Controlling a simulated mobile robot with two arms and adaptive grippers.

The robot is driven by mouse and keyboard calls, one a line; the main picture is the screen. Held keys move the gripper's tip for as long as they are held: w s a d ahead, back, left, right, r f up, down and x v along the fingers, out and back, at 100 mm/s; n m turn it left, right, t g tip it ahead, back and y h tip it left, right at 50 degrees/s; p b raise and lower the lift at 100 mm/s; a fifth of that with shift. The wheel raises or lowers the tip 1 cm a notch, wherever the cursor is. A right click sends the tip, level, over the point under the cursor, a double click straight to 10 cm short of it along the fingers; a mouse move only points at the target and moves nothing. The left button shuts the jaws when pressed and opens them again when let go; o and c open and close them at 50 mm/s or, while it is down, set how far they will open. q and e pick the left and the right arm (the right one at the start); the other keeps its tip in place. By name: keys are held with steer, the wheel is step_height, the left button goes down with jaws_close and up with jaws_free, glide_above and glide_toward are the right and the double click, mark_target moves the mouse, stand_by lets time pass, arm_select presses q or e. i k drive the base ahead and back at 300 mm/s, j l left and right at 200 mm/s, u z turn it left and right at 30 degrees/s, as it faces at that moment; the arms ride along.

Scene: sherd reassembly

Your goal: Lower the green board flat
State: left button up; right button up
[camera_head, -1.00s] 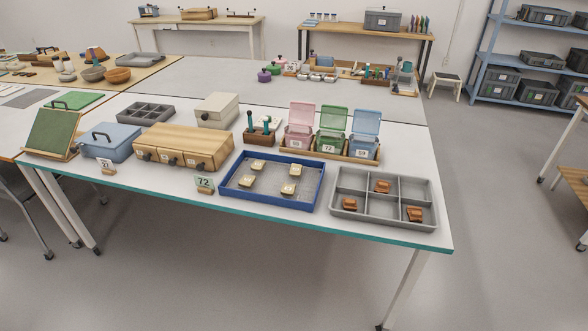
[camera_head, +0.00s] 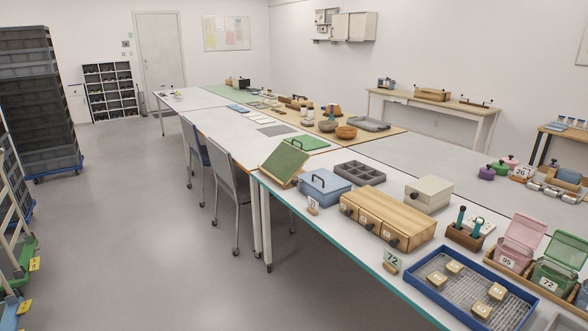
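The green board (camera_head: 284,162) stands tilted on a wooden frame near the left end of the white table, with a dark handle at its upper edge. Its face leans back toward the upper right and is not flat. A flat green mat (camera_head: 306,144) lies just behind it. Neither of my grippers is in view.
A blue lidded box (camera_head: 325,187) stands close to the board's right, with a grey compartment tray (camera_head: 358,174) behind it. A wooden drawer box (camera_head: 388,218) and a blue-rimmed tray (camera_head: 420,287) lie further right. Two chairs (camera_head: 232,185) stand at the table's left side. Open floor lies left.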

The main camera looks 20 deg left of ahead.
mark_target(285, 160)
steer(key=i+j+z, duration=0.1)
steer(key=i+j, duration=0.2)
steer(key=i, duration=0.2)
steer(key=i+j, duration=0.35)
steer(key=i+z, duration=0.05)
steer(key=i, duration=0.05)
